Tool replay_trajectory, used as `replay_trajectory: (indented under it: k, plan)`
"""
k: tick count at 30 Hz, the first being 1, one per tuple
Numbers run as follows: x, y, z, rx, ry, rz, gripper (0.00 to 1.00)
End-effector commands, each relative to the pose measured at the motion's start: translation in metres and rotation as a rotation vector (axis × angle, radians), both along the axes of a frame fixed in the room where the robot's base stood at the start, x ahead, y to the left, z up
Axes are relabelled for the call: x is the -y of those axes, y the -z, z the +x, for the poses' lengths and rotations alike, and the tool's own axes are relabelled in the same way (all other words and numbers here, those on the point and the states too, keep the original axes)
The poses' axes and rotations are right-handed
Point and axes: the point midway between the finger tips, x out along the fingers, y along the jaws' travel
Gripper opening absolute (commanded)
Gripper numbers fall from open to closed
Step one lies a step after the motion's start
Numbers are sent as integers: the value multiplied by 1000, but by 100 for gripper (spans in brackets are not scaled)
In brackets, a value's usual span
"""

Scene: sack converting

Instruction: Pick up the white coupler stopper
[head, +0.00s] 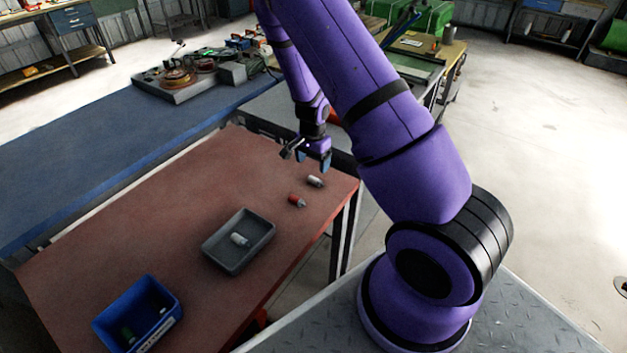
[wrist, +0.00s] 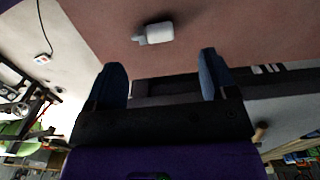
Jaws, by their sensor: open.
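A small white stopper (head: 315,180) with a narrower grey end lies on its side on the red-brown table, near its far right corner. It also shows in the wrist view (wrist: 157,33), beyond my fingertips and roughly between them. My gripper (head: 313,160) is open and empty, above the table's far edge and just behind the stopper; its two blue fingers (wrist: 161,68) stand apart in the wrist view. They do not appear to touch the stopper. A second whitish piece (head: 239,240) lies in the grey tray (head: 212,250).
A red stopper (head: 297,201) lies close to the white one, on its near left side. A blue bin (head: 108,318) with dark green pieces stands at the table's near left. A blue-topped bench (head: 100,165) runs behind the table.

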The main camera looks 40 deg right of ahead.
Motion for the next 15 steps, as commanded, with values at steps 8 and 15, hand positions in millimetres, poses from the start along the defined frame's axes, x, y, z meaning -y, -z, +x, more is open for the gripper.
replay_trajectory:
  k: [8, 15]
  plan:
    - [0, 21, -1, -1, 1, 1, 78]
    - [-1, 53, -6, -1, 1, 1, 78]
